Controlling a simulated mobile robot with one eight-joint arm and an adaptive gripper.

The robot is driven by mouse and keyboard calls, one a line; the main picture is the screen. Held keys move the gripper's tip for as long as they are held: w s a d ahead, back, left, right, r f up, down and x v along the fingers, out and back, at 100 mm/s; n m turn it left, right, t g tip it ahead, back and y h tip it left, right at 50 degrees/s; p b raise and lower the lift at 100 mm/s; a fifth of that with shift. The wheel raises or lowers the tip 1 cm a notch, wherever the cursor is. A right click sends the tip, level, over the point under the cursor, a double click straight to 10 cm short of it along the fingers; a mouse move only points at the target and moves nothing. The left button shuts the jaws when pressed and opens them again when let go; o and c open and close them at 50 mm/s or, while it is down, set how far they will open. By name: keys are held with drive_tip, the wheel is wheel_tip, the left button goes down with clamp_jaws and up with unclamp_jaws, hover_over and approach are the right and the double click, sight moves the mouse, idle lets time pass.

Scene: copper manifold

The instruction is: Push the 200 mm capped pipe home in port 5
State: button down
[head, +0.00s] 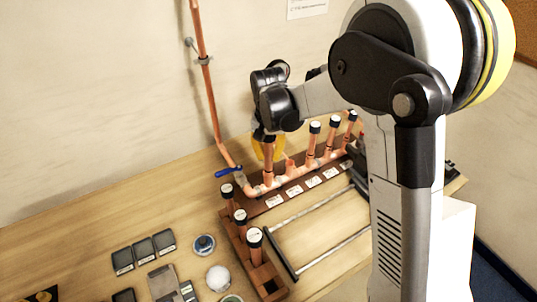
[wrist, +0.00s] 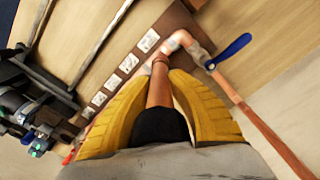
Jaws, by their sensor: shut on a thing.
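My gripper (head: 268,150) is shut on a copper pipe (wrist: 160,86) with a black cap (wrist: 160,127). The yellow fingers lie on both sides of the pipe, with the cap between them. The pipe stands about upright over the port nearest the blue-handled valve, on the copper manifold (head: 258,190). Its lower end meets or nearly meets that port; I cannot tell how deep it sits. The port labels are too small to read. An open port stub (head: 290,167) is just right of it, and several capped pipes (head: 312,142) stand farther right.
A wooden rack (head: 270,280) with three capped pipes (head: 241,218) stands in front. The blue valve handle (head: 229,172) and the wall pipe (head: 208,90) are close left of my gripper. Grey rails (head: 315,210) lie before the manifold. The table's left back is clear.

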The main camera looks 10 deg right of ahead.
sight(269, 143)
drive_tip(key=shift+f+b, duration=0.85)
drive_tip(key=shift+b, duration=0.15)
idle(1.3)
drive_tip(key=c, duration=0.7)
unclamp_jaws()
drive_tip(key=shift+c, duration=0.2)
drive_tip(key=shift+r, duration=0.1)
drive_tip(key=shift+r+p, duration=2.1)
drive_tip(key=shift+r, duration=1.3)
drive_tip(key=shift+s+f, duration=0.1)
